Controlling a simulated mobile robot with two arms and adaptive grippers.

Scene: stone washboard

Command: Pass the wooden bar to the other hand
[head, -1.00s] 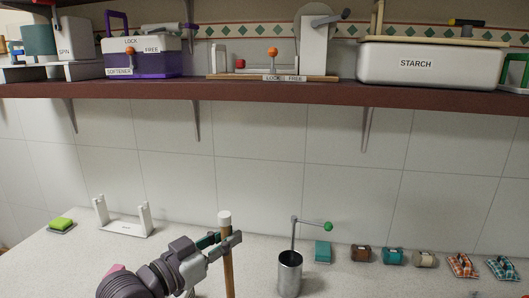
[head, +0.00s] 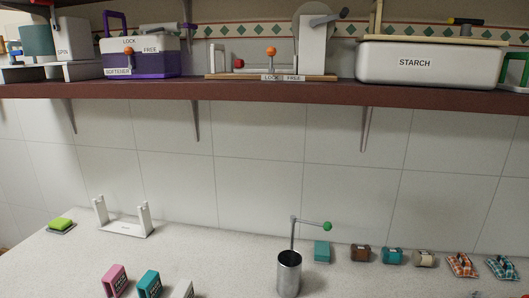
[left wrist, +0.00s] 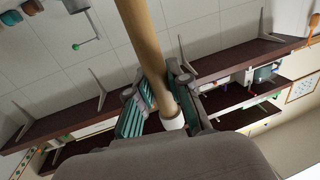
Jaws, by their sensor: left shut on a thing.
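The wooden bar (left wrist: 144,45) shows in the left wrist view as a long tan rod with a white end cap (left wrist: 173,123). My left gripper (left wrist: 166,95) is shut around the bar close to the white cap, with its teal-padded fingers on either side. The bar's other end runs out of the top of that view. In the head view neither the bar nor my left gripper is visible. My right gripper is not in any view.
A metal cup with a green-knobbed crank (head: 289,272) stands on the counter. A white bracket stand (head: 124,225), a green sponge (head: 60,225) and several small bundles (head: 392,257) lie around it. Pink and teal boxes (head: 115,280) stand in front. A shelf (head: 230,89) runs above.

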